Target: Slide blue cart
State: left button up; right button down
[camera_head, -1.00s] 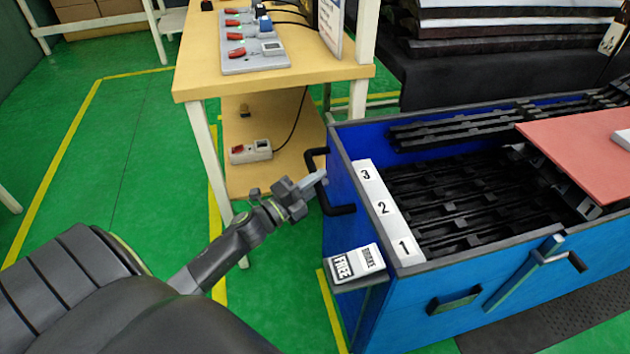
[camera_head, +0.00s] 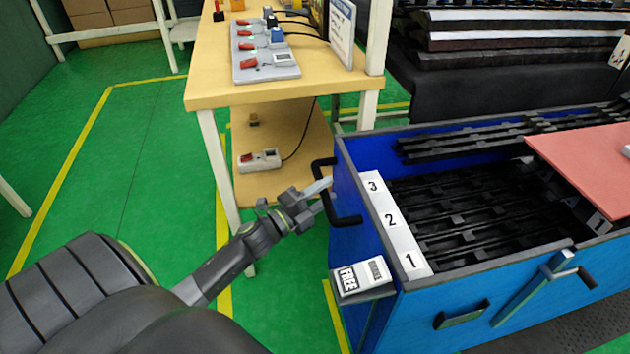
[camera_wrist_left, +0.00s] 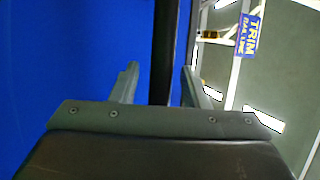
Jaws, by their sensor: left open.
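The blue cart (camera_head: 530,308) stands at the right in the head view, with black trim strips (camera_head: 470,210) inside and labels 1, 2 and 3 on its near left rim. A black handle (camera_head: 336,192) sticks out of its left end. My left gripper (camera_head: 325,192) is open at this handle, with its fingertips overlapping it in the head view. In the left wrist view, the black handle bar (camera_wrist_left: 164,60) runs upright between the two open fingers (camera_wrist_left: 158,90), in front of the cart's blue wall (camera_wrist_left: 70,60). Contact cannot be told. My right gripper is not in view.
A FREE sign (camera_head: 362,278) juts from the cart's near corner. A red board (camera_head: 590,165) lies across the cart. Green floor (camera_head: 150,180) is clear at the left.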

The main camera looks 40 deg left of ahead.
pick_arm(q)
jog(key=shift+s+a+f, duration=0.1)
jog(key=shift+s, duration=0.15)
jog(key=v, duration=1.6)
jog(key=shift+s+b, duration=0.3)
jog(key=shift+s, duration=0.1)
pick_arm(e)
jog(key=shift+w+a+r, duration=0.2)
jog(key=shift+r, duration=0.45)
